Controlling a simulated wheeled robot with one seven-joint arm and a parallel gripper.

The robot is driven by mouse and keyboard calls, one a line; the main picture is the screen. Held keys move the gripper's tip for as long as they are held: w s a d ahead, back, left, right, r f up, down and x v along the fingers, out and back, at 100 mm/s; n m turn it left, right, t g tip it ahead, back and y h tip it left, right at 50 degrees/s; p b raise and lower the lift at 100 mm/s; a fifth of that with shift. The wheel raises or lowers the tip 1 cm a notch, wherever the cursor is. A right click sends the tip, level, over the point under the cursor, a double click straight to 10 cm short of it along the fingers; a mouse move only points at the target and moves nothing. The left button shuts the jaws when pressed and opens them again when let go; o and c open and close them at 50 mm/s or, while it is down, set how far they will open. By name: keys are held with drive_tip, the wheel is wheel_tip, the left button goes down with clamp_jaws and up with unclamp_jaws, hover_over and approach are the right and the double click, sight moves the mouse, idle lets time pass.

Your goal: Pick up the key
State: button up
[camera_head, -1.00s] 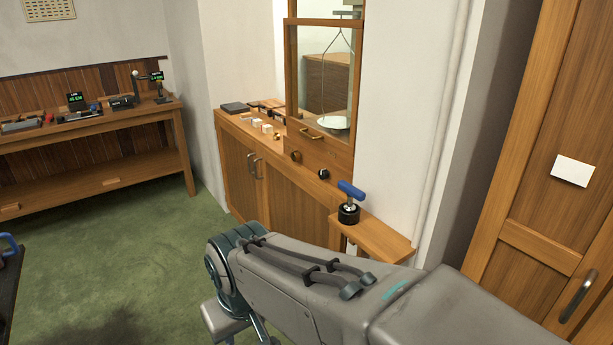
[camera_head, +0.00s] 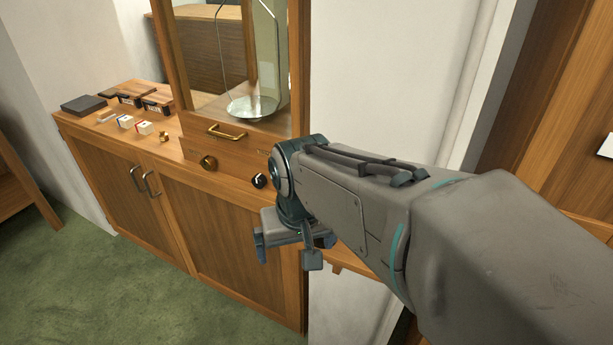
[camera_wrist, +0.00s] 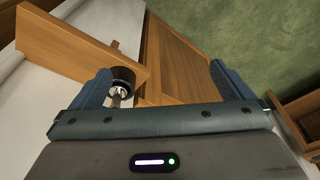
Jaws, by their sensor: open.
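In the wrist view a black round base (camera_wrist: 124,75) with a shiny metal shaft (camera_wrist: 118,94) shows beside the inner side of my gripper's left finger. It looks like the stand of the blue T-handled key seen earlier on the small wooden shelf; the blue handle is not clearly visible now. My arm hides that spot in the head view. My gripper (camera_wrist: 160,75) is open, with nothing clearly held between its fingers. In the head view my gripper (camera_head: 287,250) hangs in front of the right end of the cabinet.
The wooden cabinet (camera_head: 235,240) bears a glass-fronted case with a hanging pan (camera_head: 252,107), a brass knob (camera_head: 208,162), a black knob (camera_head: 258,181), white blocks (camera_head: 144,128) and a dark box (camera_head: 83,104). The green floor (camera_head: 110,285) in front is clear.

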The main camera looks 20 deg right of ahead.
drive_tip(key=w+d+r+m+g+p, duration=0.2)
drive_tip(key=w+d+r+m+p, duration=0.1)
drive_tip(key=w+d+r+m, duration=0.6)
drive_tip(key=f, duration=0.3)
drive_tip(key=d+f, duration=0.1)
drive_tip(key=f, duration=0.5)
drive_tip(key=shift+w+d+f, duration=0.15)
drive_tip(key=shift+w+f, duration=0.05)
drive_tip(key=shift+w, duration=0.05)
drive_tip(key=f, duration=0.5)
drive_tip(key=shift+w+d, duration=0.15)
drive_tip(key=shift+d, duration=0.1)
drive_tip(key=shift+c, duration=0.3)
drive_tip(key=c, duration=0.7)
